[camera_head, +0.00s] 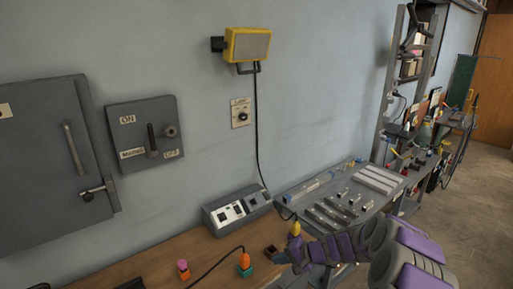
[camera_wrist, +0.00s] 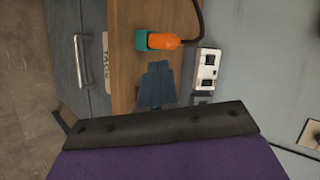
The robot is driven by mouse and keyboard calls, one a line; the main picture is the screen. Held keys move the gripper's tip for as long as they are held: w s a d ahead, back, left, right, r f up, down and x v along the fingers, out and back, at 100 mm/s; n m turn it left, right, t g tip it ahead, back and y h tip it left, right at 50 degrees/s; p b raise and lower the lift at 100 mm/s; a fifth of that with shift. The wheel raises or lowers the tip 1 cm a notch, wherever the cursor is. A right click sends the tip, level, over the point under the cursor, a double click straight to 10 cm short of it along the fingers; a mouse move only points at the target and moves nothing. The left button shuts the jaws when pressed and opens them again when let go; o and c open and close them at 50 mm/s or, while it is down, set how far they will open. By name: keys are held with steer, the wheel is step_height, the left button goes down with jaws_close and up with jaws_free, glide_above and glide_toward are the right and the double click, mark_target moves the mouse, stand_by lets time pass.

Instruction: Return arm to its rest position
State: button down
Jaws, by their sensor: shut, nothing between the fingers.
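My arm, purple and grey, reaches in from the lower right of the head view, over the front of the benches. My gripper (camera_head: 283,258) is at its far end, above the wooden bench top (camera_head: 185,257). In the wrist view the dark blue fingers of my gripper (camera_wrist: 157,68) are together with nothing between them. An orange and teal connector (camera_wrist: 166,40) with a black cable lies just beyond the fingertips in that view, apart from them as far as I can tell. It also shows in the head view (camera_head: 245,263), left of my gripper.
A grey switch box (camera_head: 237,211) stands against the wall behind my gripper. A pink and orange piece (camera_head: 183,269) is on the wooden bench. A grey bench (camera_head: 345,200) with metal bars lies to the right. Open floor (camera_head: 480,215) shows at far right.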

steer(key=s+a+r+n+g+h, duration=0.1)
steer(key=s+a+r+n+g, duration=0.2)
steer(key=s+r, duration=0.6)
steer(key=s+a+r+n+g+h, duration=0.1)
steer(key=s+a+r+n+g, duration=0.25)
steer(key=s, duration=1.05)
steer(key=s+d+r+h, duration=0.1)
steer(key=s+d+h, duration=0.2)
steer(key=s+d, duration=0.3)
steer(key=s+d+r+h, duration=0.2)
steer(key=s+d+h, duration=0.2)
steer(key=s, duration=1.3)
steer(key=d+m, duration=0.1)
steer(key=d, duration=0.1)
steer(key=shift+d+r+h, duration=0.25)
steer(key=shift+d+h, duration=0.05)
